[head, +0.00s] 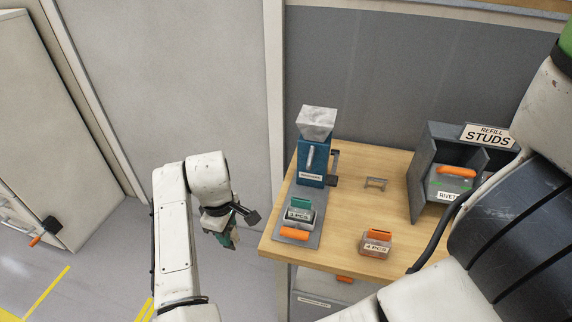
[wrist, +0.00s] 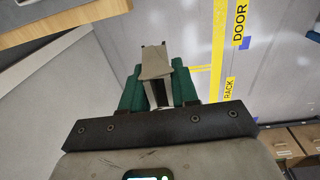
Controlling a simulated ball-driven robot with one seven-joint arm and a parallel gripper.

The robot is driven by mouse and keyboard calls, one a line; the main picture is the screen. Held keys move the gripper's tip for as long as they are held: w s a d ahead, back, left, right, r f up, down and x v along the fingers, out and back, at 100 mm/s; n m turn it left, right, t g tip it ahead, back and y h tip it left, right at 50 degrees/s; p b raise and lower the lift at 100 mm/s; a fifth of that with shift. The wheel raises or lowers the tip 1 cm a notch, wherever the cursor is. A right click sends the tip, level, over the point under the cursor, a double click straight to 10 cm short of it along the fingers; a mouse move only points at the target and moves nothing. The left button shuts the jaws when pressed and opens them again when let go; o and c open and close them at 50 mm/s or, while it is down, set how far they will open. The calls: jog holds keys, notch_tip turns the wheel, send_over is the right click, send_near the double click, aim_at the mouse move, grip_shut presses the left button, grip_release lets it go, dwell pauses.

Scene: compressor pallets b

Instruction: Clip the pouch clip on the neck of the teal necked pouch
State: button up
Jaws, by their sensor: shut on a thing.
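My gripper (head: 230,238) is shut, off the table's left edge. In the wrist view its green fingers (wrist: 158,92) close on a grey-beige piece (wrist: 156,62) with two small prongs at its far end. It looks like the pouch clip, held clear of any pouch. In the head view it is too small to make out. A grey container with a teal top (head: 300,205), labelled "3 PCS", sits on a grey base in front of the blue dispenser. It may be the teal necked pouch, but its neck is not clear.
The wooden table (head: 345,215) holds the blue dispenser (head: 313,150), a small grey bracket (head: 375,184), an orange-topped "4 PCS" container (head: 376,243) and a grey rivet housing (head: 425,175) with an orange handle. A cabinet (head: 50,120) stands far left.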

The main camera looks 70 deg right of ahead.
jog(key=s+d+r, duration=1.1)
jog(key=s+d, duration=0.2)
jog(key=d, duration=0.3)
jog(key=shift+s+d+r, duration=0.2)
jog(key=shift+s+d, duration=0.2)
jog(key=shift+s+h, duration=0.1)
jog(key=shift+h, duration=0.2)
jog(key=shift+f+b, duration=0.7)
jog(key=shift+f, duration=2.3)
jog(key=shift+f, duration=0.15)
jog(key=shift+r+p, duration=0.2)
jog(key=shift+p, duration=0.45)
